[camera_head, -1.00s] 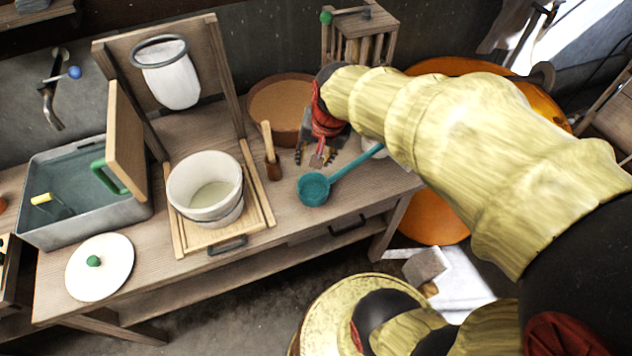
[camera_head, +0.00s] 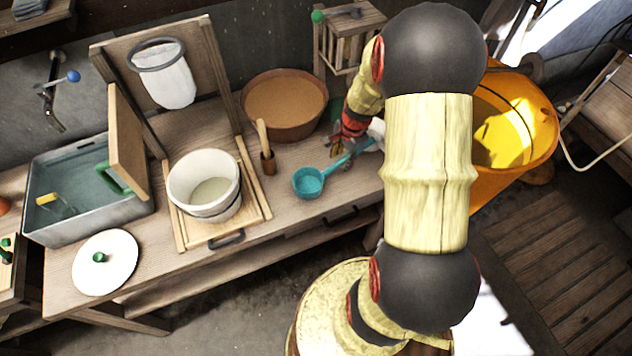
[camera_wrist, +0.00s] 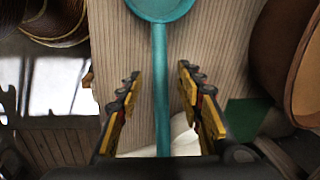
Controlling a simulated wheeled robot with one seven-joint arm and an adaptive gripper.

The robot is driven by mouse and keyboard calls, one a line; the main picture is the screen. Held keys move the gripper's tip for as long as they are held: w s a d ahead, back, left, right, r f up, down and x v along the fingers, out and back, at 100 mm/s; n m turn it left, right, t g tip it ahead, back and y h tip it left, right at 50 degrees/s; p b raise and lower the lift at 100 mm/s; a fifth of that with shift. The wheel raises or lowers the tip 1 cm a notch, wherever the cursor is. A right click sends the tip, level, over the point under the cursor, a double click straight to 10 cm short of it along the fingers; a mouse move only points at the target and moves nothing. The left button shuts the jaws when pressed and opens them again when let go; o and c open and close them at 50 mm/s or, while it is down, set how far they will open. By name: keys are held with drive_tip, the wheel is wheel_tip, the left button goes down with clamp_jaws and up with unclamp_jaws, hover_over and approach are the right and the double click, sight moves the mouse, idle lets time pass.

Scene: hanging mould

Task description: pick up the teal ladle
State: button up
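The teal ladle (camera_head: 309,182) lies on the wooden table, its bowl toward the left and its handle running up and to the right. In the wrist view the ladle (camera_wrist: 160,75) has its bowl at the top edge and its handle running down between my two fingers. My gripper (camera_wrist: 157,88) is open, with a finger on each side of the handle and a gap on both sides. In the head view my gripper (camera_head: 338,148) is small beside the handle, and my arm hides the handle's far end.
A white bucket (camera_head: 203,186) stands on a wooden frame left of the ladle. A wide brown bowl (camera_head: 284,100) stands behind it, and a small wooden holder (camera_head: 267,160) is close by. An orange tub (camera_head: 540,120) is at the right. A white lid (camera_head: 105,270) lies at the table's front left.

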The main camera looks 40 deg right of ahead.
sight(341, 161)
drive_tip(key=f, duration=0.1)
drive_tip(key=f+b, duration=0.1)
drive_tip(key=f, duration=0.1)
drive_tip(key=shift+w+f, duration=0.3)
drive_tip(key=shift+w, duration=0.1)
drive_tip(key=c, duration=0.3)
clamp_jaws()
